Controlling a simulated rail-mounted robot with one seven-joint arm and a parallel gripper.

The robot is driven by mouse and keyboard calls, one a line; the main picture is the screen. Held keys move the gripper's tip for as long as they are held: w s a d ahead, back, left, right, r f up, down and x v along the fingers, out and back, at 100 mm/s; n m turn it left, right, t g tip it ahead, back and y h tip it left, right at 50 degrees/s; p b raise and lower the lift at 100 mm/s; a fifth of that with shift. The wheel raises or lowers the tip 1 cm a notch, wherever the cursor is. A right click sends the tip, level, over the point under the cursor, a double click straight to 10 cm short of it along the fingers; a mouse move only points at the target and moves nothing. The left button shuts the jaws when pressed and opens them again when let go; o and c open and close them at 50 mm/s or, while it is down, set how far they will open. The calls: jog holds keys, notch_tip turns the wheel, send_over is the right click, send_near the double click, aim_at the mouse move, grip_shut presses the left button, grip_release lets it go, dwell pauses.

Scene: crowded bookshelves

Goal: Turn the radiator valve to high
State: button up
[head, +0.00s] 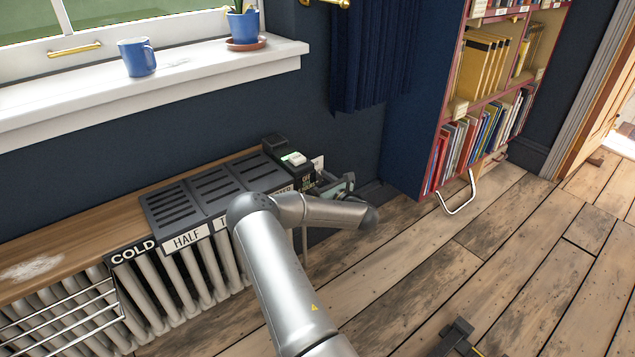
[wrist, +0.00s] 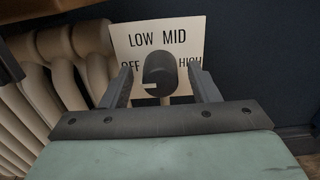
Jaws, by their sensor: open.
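The radiator valve is a dark round knob (wrist: 158,72) in the wrist view, with a small pale mark on its lower left side. Behind it is a white dial plate (wrist: 135,27) reading LOW, MID, OFF and HIGH. OFF is left of the knob and partly covered; HIGH is at the right. My gripper (wrist: 161,82) is open, one finger on each side of the knob in the picture, with visible gaps. I cannot tell how deep the knob sits between the fingers. In the head view my gripper (head: 338,189) is beside the radiator's right end, and my arm hides the knob.
The white radiator (head: 190,278) stands under a wooden shelf (head: 100,227) bearing slotted dark trays (head: 215,190) and a dark box with a pale switch (head: 293,158). A windowsill (head: 190,70) is above.

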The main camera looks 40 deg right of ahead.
jog(key=shift+w, duration=0.35)
jog(key=c, duration=1)
jog(key=shift+o, duration=0.2)
